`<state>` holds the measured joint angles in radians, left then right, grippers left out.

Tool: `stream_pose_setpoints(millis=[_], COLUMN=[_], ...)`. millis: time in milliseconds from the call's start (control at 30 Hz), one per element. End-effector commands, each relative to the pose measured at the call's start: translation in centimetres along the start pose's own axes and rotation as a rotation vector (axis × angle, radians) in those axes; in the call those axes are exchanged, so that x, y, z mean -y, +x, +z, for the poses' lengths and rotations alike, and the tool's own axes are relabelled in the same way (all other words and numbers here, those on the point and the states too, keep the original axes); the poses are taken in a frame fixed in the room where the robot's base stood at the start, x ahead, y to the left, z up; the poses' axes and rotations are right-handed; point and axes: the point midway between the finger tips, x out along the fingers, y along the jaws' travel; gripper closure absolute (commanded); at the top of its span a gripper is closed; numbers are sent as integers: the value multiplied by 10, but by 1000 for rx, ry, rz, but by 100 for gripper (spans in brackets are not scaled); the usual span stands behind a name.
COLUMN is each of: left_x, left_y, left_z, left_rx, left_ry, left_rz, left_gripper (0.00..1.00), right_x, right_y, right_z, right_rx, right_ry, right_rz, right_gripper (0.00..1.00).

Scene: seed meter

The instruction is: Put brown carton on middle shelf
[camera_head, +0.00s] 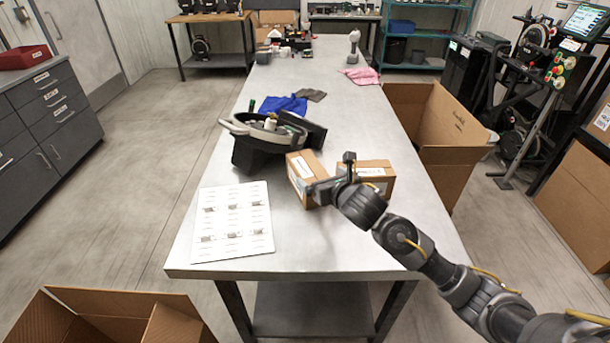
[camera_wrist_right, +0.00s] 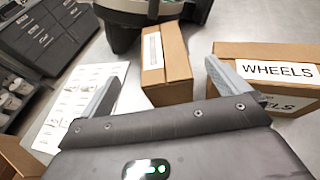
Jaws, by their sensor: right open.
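Two small brown cartons stand on the long metal table (camera_head: 330,240). The left carton (camera_head: 303,168) has a white label and also shows in the right wrist view (camera_wrist_right: 168,70), ahead of and between my spread fingers. The right carton (camera_head: 378,174) is partly behind my right gripper; in the right wrist view (camera_wrist_right: 300,97) its label reads WHEELS, and a fingertip is close to its left side. My right gripper (camera_head: 330,175) is open and empty by the left carton; I cannot tell if it touches either. A shelf unit (camera_head: 432,36) stands at the back right. My left gripper is not in view.
A black seed meter (camera_head: 265,140) sits left of the cartons, with a blue cloth (camera_head: 285,105) behind it. A printed sheet (camera_head: 232,222) lies at the table's front left. Large open boxes stand on the floor at right (camera_head: 455,150) and front left (camera_head: 95,315).

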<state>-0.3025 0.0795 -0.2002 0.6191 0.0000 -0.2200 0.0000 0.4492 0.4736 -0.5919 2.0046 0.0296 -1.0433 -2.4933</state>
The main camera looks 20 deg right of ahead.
Motion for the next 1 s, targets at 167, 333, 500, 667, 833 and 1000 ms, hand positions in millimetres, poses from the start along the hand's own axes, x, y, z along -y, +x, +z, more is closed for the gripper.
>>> stream_pose_setpoints(millis=[167, 333, 500, 667, 833, 1000], left_x=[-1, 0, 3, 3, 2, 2], left_y=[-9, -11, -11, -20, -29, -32], left_z=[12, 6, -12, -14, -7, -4], left_rx=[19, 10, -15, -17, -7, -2], left_ry=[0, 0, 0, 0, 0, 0], left_rz=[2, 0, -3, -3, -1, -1], left_gripper=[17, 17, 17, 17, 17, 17], right_x=[4, 3, 2, 0, 0, 0], right_y=[26, 44, 47, 60, 84, 97], right_z=[1, 0, 0, 1, -2, -3], right_rx=[-2, -1, 0, -2, -2, 0], right_ry=[6, 5, 4, 7, 7, 4], right_rz=[-8, -6, -3, -2, -3, -2], right_gripper=[0, 0, 0, 0, 0, 0])
